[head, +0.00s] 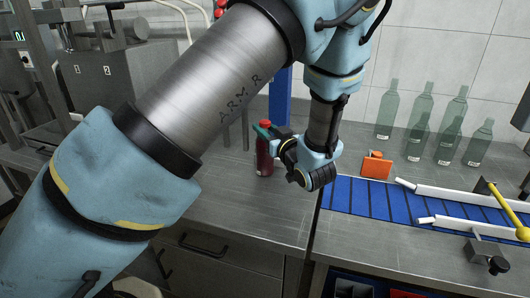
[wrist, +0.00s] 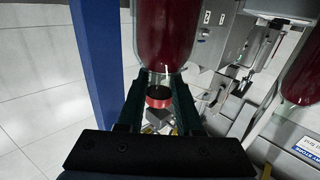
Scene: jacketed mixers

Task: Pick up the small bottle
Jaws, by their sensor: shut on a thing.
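A bottle of dark red liquid with a red cap (head: 264,158) is upright above the steel counter, left of the conveyor, in the head view. My gripper (head: 267,132) reaches it from the right, its green fingers at the bottle's neck. In the wrist view the bottle's red body (wrist: 166,35) is at the top, with its neck and red cap below, between my two fingers. The fingers are shut on the neck. In the head view I cannot tell whether the base touches the counter.
A blue conveyor (head: 375,199) with white guide rails lies right of the bottle, and an orange block (head: 376,166) stands at its far edge. Several clear green bottles (head: 418,125) stand behind it. A blue post (head: 280,98) rises behind my gripper. Steel machines (head: 120,75) stand at left.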

